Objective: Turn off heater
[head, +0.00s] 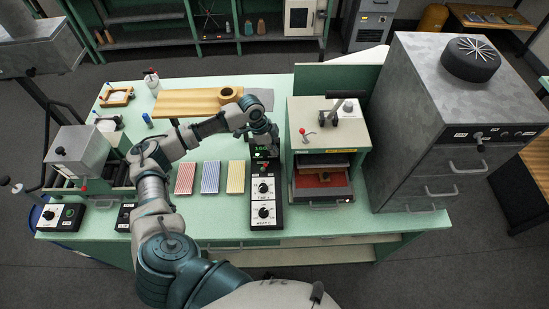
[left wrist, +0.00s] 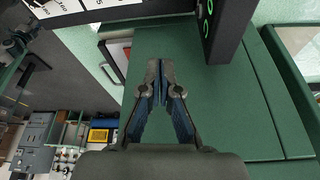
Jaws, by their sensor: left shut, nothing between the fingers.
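A black control box (head: 264,203) with a white face stands near the front edge of the green table. Its face carries two black dials, labelled TIME and HEAT, with small red and green spots above them and a lit green display (head: 262,154) at its back end. My left gripper (head: 268,143) is just behind the display and partly covers the box's far end. In the left wrist view the left gripper (left wrist: 161,82) is shut and empty, its tips over a green surface. The display's green digits (left wrist: 208,14) and part of the white dial face (left wrist: 82,14) show at the top. My right gripper is not in view.
A press (head: 330,140) with a lever and a red-lined opening stands right of the box. Three coloured sample cards (head: 210,177) lie to its left. A wooden board (head: 190,102) lies behind my arm. A second control box (head: 62,217) is at the table's left corner. A grey cabinet (head: 440,120) stands right.

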